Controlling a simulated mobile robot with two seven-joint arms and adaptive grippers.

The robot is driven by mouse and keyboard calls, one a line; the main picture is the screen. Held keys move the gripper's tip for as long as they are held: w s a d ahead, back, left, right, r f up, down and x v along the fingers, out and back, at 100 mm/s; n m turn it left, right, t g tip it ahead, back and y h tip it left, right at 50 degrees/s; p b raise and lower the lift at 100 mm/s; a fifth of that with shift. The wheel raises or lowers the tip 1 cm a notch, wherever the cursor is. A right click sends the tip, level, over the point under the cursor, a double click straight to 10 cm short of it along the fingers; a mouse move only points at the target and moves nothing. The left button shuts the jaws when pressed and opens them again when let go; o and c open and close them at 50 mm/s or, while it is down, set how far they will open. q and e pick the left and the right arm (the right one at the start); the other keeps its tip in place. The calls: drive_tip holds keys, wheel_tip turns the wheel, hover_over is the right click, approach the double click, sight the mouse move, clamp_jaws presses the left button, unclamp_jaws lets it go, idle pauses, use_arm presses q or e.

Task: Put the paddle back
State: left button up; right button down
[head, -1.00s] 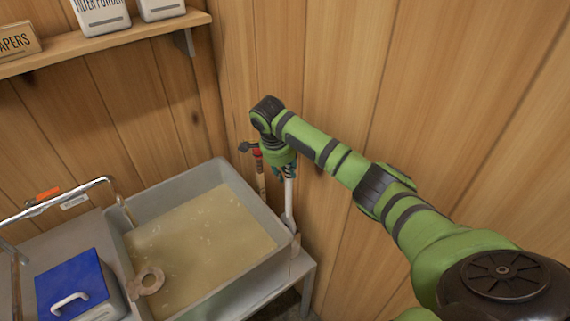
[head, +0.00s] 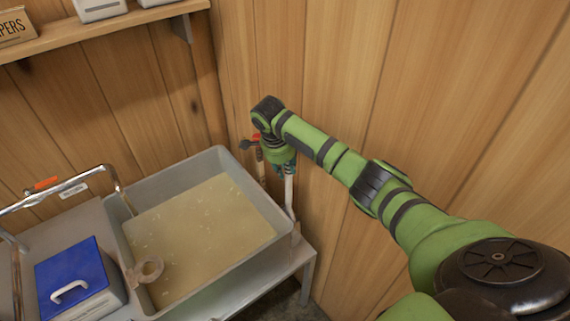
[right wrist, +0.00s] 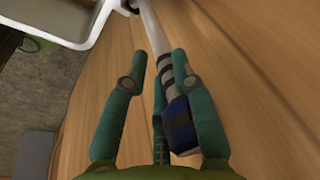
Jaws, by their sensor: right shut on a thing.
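The paddle (head: 289,192), with a pale shaft, hangs roughly upright below my right gripper (head: 281,168) in the head view, close to the plank wall and beside the basin's right corner. Its lower end is hidden behind the corner. In the right wrist view the white shaft (right wrist: 152,32) with dark bands and a blue grip (right wrist: 180,125) runs between the fingers of my right gripper (right wrist: 157,80), which is shut on it. My left gripper is in neither view.
A grey basin (head: 262,262) of yellowish liquid stands on a metal table (head: 299,266). A blue-lidded box (head: 70,280) and a bent metal pipe (head: 75,183) are left. A red-topped fitting (head: 257,138) is behind the gripper.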

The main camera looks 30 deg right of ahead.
sight(286, 182)
drive_tip(key=shift+a+b+x, duration=0.25)
drive_tip(key=shift+b+x, duration=0.1)
drive_tip(key=shift+x, duration=0.75)
drive_tip(key=shift+a+b+x, duration=0.25)
drive_tip(key=shift+b+x, duration=0.05)
drive_tip(key=shift+x, duration=0.8)
drive_tip(key=shift+s, duration=0.15)
drive_tip(key=c, duration=0.9)
unclamp_jaws()
drive_tip(key=shift+c, duration=0.2)
drive_tip(key=o, duration=0.7)
drive_tip(key=shift+f, duration=0.1)
drive_tip(key=shift+c, duration=0.2)
